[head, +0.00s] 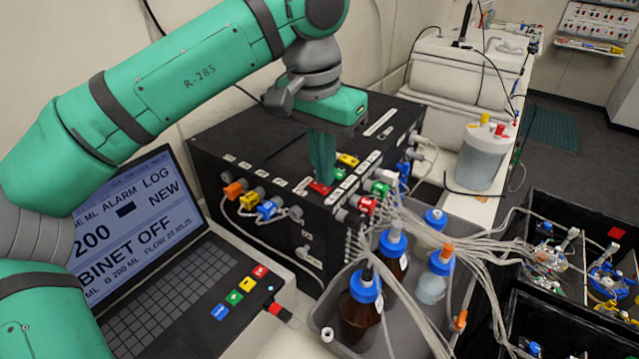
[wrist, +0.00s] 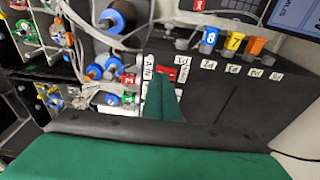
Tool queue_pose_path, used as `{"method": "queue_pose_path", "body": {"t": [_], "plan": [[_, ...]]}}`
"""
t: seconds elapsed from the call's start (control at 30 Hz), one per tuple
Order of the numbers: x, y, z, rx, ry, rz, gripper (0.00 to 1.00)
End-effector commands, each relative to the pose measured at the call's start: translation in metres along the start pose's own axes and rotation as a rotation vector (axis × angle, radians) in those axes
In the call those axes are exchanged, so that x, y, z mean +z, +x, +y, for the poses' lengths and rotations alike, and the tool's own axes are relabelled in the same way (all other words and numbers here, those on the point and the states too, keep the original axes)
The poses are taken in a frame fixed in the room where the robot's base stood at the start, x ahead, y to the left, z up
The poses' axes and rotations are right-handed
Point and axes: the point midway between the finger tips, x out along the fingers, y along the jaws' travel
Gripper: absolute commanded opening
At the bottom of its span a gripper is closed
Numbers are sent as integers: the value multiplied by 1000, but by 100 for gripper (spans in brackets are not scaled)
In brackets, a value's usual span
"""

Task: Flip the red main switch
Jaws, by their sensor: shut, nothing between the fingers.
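The red main switch (head: 319,187) appears to be the red piece on the top of the black cabinet (head: 250,138), near its front edge. A red part also shows just beyond my fingertips in the wrist view (wrist: 170,73). My gripper (head: 323,178) is shut and empty, with its green fingers pointing down at the red switch. The fingers hide part of the switch in both views. I cannot tell whether the fingertips touch it or which way it is set.
A yellow piece (head: 347,160) sits close behind the red one. Coloured connectors and tubes crowd the cabinet's front and right. A grey tray (head: 323,312) with capped bottles stands in front. The laptop (head: 165,255) on the left shows "BINET OFF".

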Motion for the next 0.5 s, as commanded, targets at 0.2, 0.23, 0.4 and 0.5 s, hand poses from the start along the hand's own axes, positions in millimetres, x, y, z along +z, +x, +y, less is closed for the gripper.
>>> {"method": "queue_pose_path", "body": {"t": [0.2,0.23,0.4,0.5], "plan": [[-3,-15,1,1,1,1,0],[-3,-17,1,0,1,1,0],[-5,-29,0,0,1,2,0],[-6,-36,0,0,0,1,0]]}}
